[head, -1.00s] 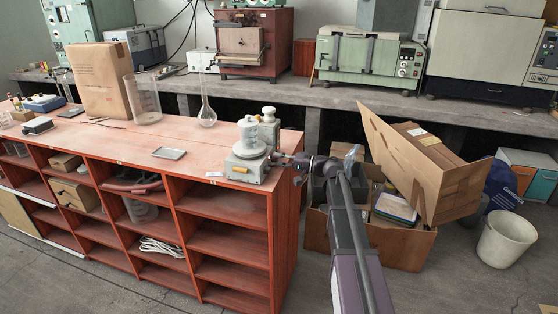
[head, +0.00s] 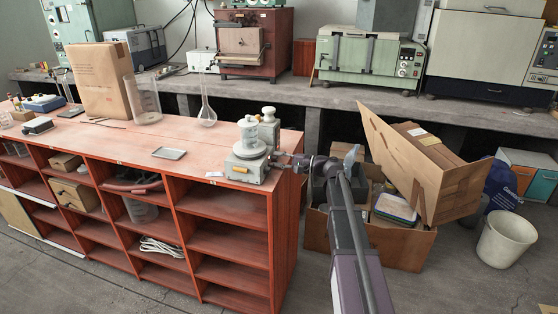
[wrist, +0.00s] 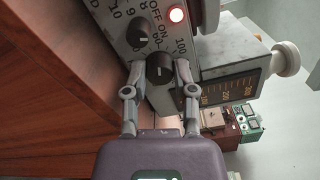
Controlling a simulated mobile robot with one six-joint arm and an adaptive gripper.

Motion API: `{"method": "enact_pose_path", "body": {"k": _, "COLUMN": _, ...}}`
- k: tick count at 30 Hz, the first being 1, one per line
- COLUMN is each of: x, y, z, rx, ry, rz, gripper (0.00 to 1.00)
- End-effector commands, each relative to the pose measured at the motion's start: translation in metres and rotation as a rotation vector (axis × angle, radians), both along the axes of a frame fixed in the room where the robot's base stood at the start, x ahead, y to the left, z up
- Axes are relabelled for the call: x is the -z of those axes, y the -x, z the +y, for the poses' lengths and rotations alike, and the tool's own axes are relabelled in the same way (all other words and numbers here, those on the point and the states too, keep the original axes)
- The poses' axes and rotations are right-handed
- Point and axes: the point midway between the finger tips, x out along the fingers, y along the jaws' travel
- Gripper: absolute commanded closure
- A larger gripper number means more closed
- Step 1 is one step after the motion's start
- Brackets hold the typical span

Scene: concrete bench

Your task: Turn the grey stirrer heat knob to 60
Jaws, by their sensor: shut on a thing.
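The grey stirrer (head: 247,170) stands at the right end of the red wooden bench. In the wrist view its panel (wrist: 207,68) shows tilted, with a lit red lamp (wrist: 176,14) beside OFF ON lettering. A black heat knob (wrist: 160,67) sits between the fingers of my gripper (wrist: 160,78), which is shut on it from both sides. A pale mark shows on the knob, but I cannot read its exact setting. Some scale numbers, including 100, show beyond it; the fingers cover part of the dial. In the head view my gripper (head: 284,160) meets the stirrer's right side.
A second black knob (wrist: 136,32) is close beside the held one. A grey tray (head: 169,153) and a tall flask (head: 206,105) are on the bench left of the stirrer. An open cardboard box (head: 405,248) stands on the floor behind my arm.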

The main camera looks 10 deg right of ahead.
Motion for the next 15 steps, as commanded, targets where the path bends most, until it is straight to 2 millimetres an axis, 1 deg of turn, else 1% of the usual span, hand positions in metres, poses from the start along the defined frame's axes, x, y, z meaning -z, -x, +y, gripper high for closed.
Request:
{"method": "enact_pose_path", "body": {"k": 5, "x": -0.0004, "y": -0.0006, "z": 0.0006, "rx": -0.001, "ry": -0.001, "rz": -0.001, "gripper": 1.00}}
{"method": "enact_pose_path", "body": {"k": 6, "x": -0.0003, "y": -0.0007, "z": 0.0005, "rx": -0.001, "ry": -0.001, "rz": -0.001, "gripper": 0.53}}
{"method": "enact_pose_path", "body": {"k": 8, "x": -0.0002, "y": -0.0005, "z": 0.0004, "rx": -0.001, "ry": -0.001, "rz": -0.001, "gripper": 0.35}}
{"method": "enact_pose_path", "body": {"k": 9, "x": -0.0003, "y": -0.0005, "z": 0.0004, "rx": -0.001, "ry": 0.000, "rz": -0.002, "gripper": 0.31}}
{"method": "enact_pose_path", "body": {"k": 15, "x": -0.0002, "y": -0.0003, "z": 0.0002, "rx": 0.000, "ry": 0.001, "rz": -0.002, "gripper": 0.31}}
